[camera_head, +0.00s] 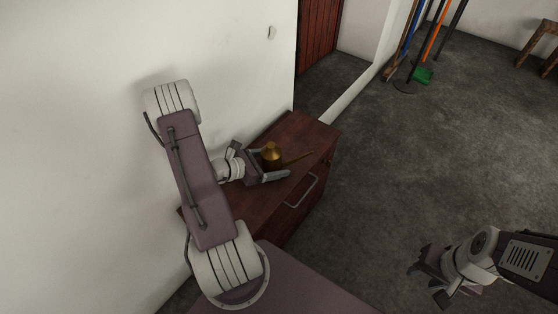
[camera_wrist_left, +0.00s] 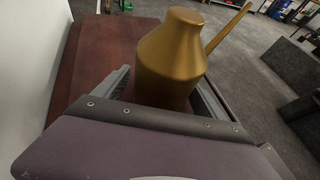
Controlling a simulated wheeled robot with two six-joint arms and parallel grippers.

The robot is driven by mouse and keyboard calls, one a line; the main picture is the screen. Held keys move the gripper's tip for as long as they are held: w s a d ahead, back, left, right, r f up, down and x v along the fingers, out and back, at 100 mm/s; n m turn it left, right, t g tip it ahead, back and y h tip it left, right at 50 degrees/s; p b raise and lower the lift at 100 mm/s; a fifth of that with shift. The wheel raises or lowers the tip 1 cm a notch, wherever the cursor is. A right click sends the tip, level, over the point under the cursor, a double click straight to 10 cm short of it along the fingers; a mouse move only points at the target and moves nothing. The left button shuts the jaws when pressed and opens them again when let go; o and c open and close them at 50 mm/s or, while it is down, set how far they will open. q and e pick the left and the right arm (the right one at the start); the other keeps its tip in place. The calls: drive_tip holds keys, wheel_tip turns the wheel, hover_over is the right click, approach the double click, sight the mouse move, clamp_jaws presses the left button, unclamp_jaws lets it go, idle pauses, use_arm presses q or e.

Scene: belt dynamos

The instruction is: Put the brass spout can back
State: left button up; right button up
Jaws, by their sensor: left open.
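The brass spout can (camera_head: 271,156) stands upright on the dark red wooden cabinet top (camera_head: 298,130), its thin spout pointing right. My left gripper (camera_head: 274,164) is open, with its fingers on either side of the can. In the left wrist view the can (camera_wrist_left: 172,60) rises between the open fingers, its lower part hidden by the gripper body. I cannot tell whether the fingers touch it. My right gripper (camera_head: 424,284) is at the lower right, over the floor, with its fingers apart and nothing between them.
The cabinet has a drawer front with a metal handle (camera_head: 301,190) and stands against the white wall (camera_head: 80,130). Brooms and a green brush (camera_head: 422,75) stand at the back, near a wooden stool (camera_head: 541,42). The grey floor between is clear.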

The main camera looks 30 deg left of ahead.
sight(263, 164)
use_arm(q)
drive_tip(key=p+v, duration=0.1)
drive_tip(key=v, duration=0.4)
drive_tip(key=shift+r, duration=0.15)
drive_tip(key=shift+s+a, duration=0.1)
drive_tip(key=shift+s, duration=0.15)
use_arm(e)
wheel_tip(263, 164, up, 2)
drive_tip(key=shift+r, duration=0.15)
